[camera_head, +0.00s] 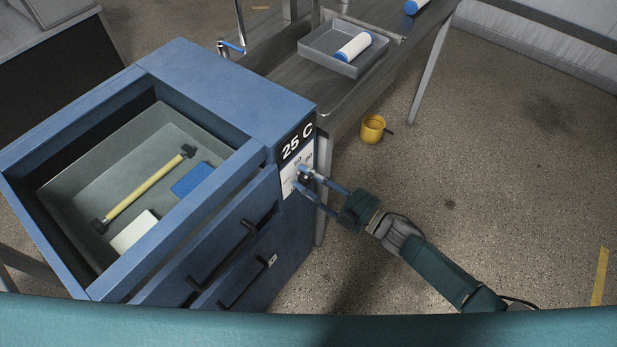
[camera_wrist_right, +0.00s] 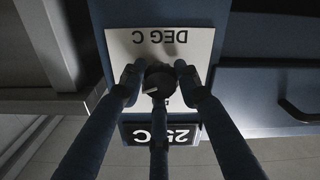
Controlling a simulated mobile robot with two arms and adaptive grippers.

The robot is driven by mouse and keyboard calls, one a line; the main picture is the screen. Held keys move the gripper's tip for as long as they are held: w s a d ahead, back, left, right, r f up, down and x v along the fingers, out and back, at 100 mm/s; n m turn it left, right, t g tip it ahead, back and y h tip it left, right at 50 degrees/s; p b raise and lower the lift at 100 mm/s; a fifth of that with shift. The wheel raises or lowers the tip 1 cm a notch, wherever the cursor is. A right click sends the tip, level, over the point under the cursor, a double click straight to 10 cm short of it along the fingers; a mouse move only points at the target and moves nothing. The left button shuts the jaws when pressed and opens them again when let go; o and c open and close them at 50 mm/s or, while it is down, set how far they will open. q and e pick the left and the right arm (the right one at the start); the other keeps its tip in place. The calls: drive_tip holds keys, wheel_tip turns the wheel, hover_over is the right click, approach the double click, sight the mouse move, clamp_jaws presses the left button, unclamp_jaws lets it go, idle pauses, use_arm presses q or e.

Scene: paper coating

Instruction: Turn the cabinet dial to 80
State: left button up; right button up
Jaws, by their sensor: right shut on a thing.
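The blue cabinet (camera_head: 215,75) stands at the left in the head view, with a "25 C" display (camera_head: 297,143) on its front corner. Below the display is a white dial plate (camera_head: 291,182) with numbers, partly hidden by my fingers. My right gripper (camera_head: 301,178) reaches in from the right and is shut on the dial. In the right wrist view the dark round dial (camera_wrist_right: 159,80) sits between the fingertips of my right gripper (camera_wrist_right: 158,76), in front of the plate marked "DEG C", which appears upside down. My left gripper is not in view.
Drawer handles (camera_head: 222,255) protrude below. A metal table (camera_head: 375,85) with a tray (camera_head: 318,50) stands behind; a yellow mug (camera_head: 372,129) is on the floor.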

drive_tip(key=shift+w+d+f, duration=0.15)
drive_tip(key=shift+d+f, duration=0.1)
drive_tip(key=shift+d, duration=0.05)
drive_tip(key=o, duration=1.1)
drive_tip(key=shift+o, duration=0.2)
drive_tip(key=shift+s+d, duration=0.1)
drive_tip(key=shift+s, duration=0.2)
drive_tip(key=v, duration=1.1)
drive_tip(key=shift+d, duration=0.25)
